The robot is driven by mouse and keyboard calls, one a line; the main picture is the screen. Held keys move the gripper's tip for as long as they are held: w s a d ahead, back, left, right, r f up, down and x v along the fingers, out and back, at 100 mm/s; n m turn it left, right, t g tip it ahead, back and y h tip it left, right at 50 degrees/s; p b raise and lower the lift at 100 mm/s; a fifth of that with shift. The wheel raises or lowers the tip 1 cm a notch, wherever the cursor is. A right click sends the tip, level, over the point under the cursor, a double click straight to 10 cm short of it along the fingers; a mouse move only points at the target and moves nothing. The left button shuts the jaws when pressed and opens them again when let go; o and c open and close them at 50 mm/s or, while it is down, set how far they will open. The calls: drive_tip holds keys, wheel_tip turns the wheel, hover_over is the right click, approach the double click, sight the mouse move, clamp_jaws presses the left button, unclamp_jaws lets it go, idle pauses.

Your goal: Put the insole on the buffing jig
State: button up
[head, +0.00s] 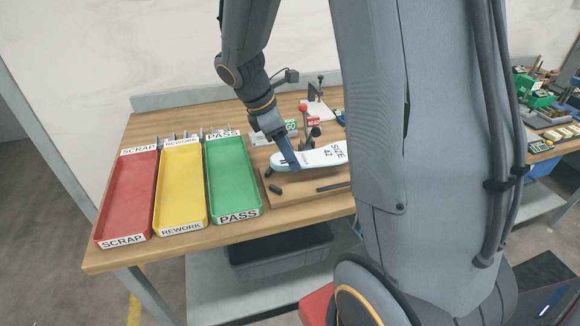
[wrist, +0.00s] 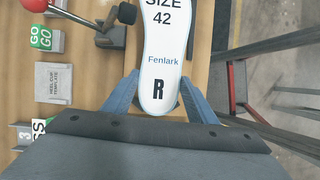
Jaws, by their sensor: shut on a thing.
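The insole (head: 320,156) is white with a pale blue edge, marked SIZE 42; it also shows in the wrist view (wrist: 163,62) with "Fenlark" and a black R. My gripper (head: 287,158) is shut on its heel end; the blue fingers (wrist: 153,95) grip its two sides. The insole looks roughly level over a wooden board (head: 295,196) that carries dark blocks and a dark strip. I cannot tell whether it touches the board, or whether that board is the buffing jig. My arm hides the insole's far end in the head view.
A red-knobbed lever clamp (wrist: 72,12), GO blocks (wrist: 42,38) and a grey heel cup template block (wrist: 62,86) stand close beside the insole. Red (head: 103,222), yellow (head: 158,218) and green (head: 214,206) trays lie at the left of the bench.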

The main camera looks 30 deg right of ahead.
sight(285, 162)
drive_tip(key=shift+f+p, duration=0.3)
drive_tip(key=shift+f, duration=2.55)
drive_tip(key=o, duration=1.1)
drive_tip(key=shift+f, duration=0.1)
drive_tip(key=shift+c, duration=0.2)
drive_tip(key=b+v, duration=0.2)
drive_tip(key=v, duration=1)
drive_tip(key=s+a+f+m+y, duration=0.1)
drive_tip(key=s+f+m, duration=0.1)
drive_tip(key=m, duration=0.3)
drive_tip(key=s+a+f+m+t+y, duration=0.1)
drive_tip(key=s+a+f+m, duration=0.1)
drive_tip(key=s+m, duration=0.3)
drive_tip(key=s+a+f+m+t+y, duration=0.1)
drive_tip(key=s+a+f+m+y, duration=0.1)
drive_tip(key=s+f+m, duration=0.1)
drive_tip(key=shift+s+a+f+m, duration=0.1)
drive_tip(key=shift+s+m, duration=0.2)
drive_tip(key=shift+m, duration=0.25)
drive_tip(key=shift+s+a+f+m, duration=0.1)
drive_tip(key=shift+s+m, duration=0.2)
drive_tip(key=shift+m, duration=0.25)
